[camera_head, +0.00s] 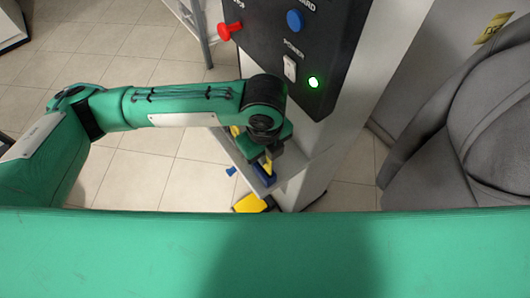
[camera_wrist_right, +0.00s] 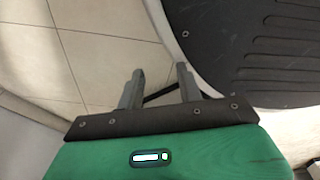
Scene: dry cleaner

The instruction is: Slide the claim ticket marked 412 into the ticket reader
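My left gripper (camera_head: 270,162) points down at a pale shelf on the grey machine column, its fingers partly hidden by the wrist. A narrow yellow piece (camera_head: 267,168), which may be the claim ticket, stands at the fingertips; no number is readable. I cannot tell whether the fingers grip it. Directly below it is a small dark blue block (camera_head: 264,178) on the shelf, possibly the ticket reader. The yellow piece's lower end meets or overlaps the block in view. My right gripper (camera_wrist_right: 160,85) is open and empty in the right wrist view.
A black panel (camera_head: 335,50) with a red knob (camera_head: 230,31), blue knob (camera_head: 295,20), power switch (camera_head: 290,68) and lit green lamp (camera_head: 313,82) is above the shelf. A yellow object (camera_head: 250,204) is lower down. A grey rounded form (camera_head: 465,125) stands right.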

